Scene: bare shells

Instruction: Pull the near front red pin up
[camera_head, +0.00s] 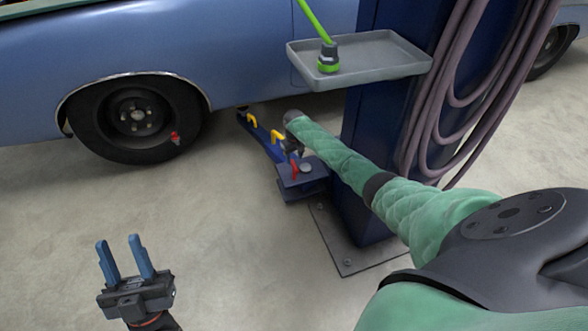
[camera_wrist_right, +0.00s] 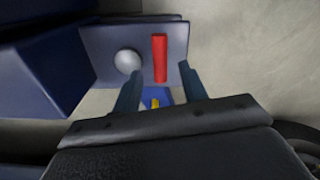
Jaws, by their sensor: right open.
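The near front red pin (camera_head: 294,170) stands on a dark blue bracket (camera_head: 302,186) at the foot of the blue post, beside a round grey knob (camera_head: 305,167). In the right wrist view the red pin (camera_wrist_right: 159,58) is upright in the picture, beside the pale round knob (camera_wrist_right: 127,61). My right gripper (camera_head: 294,148) is at the pin, small and partly hidden by its arm. In the wrist view its fingers (camera_wrist_right: 160,72) are apart, with the pin between their tips in the picture; I see no contact. My left gripper (camera_head: 118,241) is open and empty over the floor.
A blue lift arm with yellow handles (camera_head: 277,136) runs under the blue car (camera_head: 240,50). A grey tray (camera_head: 385,68) on the post (camera_head: 365,140) sits above my right forearm. Purple hoses (camera_head: 440,90) hang at right. The floor at left is clear.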

